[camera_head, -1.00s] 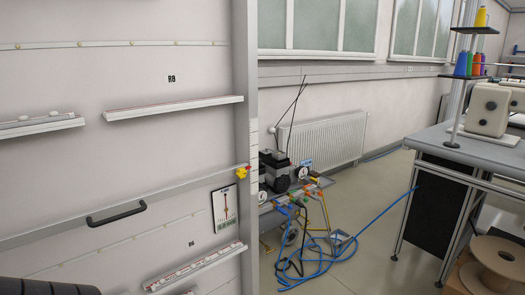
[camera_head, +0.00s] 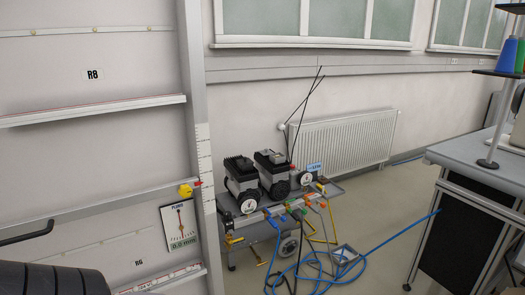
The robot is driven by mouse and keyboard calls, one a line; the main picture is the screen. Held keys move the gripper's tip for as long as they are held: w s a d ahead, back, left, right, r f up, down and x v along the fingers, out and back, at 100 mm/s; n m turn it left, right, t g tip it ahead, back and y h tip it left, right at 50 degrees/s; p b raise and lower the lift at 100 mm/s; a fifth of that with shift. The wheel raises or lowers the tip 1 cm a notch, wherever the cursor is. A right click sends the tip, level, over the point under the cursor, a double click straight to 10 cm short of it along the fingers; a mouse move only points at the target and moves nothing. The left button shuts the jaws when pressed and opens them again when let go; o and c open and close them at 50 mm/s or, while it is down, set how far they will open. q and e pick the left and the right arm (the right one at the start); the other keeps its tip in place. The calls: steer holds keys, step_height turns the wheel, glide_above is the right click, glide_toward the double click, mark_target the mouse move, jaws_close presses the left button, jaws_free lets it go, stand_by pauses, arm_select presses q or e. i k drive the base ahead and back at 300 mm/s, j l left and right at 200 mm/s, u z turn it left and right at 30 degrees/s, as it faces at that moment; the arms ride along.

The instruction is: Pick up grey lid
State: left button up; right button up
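I cannot make out a grey lid in the head view. Neither of my grippers is in view. A small grey square object (camera_head: 345,256) lies on the floor among blue hoses; I cannot tell what it is.
A wheeled cart with compressors (camera_head: 272,176) and tangled blue hoses (camera_head: 322,279) stands ahead, near a white radiator (camera_head: 343,142). A panel with rails (camera_head: 95,110) fills the left. A grey-topped workbench (camera_head: 470,158) stands at right. A dark ribbed object is at lower left.

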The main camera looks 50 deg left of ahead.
mark_target(267, 152)
steer(key=i+u, duration=0.4)
steer(key=i+l+u, duration=0.1)
steer(key=i+u, duration=0.6)
steer(key=u, duration=0.2)
steer(key=i+l+u, duration=0.1)
steer(key=i+u, duration=0.25)
steer(key=u, duration=0.15)
steer(key=i+l+u, duration=0.2)
steer(key=u, duration=0.3)
steer(key=i+l+u, duration=0.3)
steer(key=u, duration=0.15)
steer(key=i+l+u, duration=0.2)
steer(key=u, duration=0.15)
steer(key=i+l+u, duration=0.1)
steer(key=l+u, duration=0.25)
steer(key=l, duration=0.1)
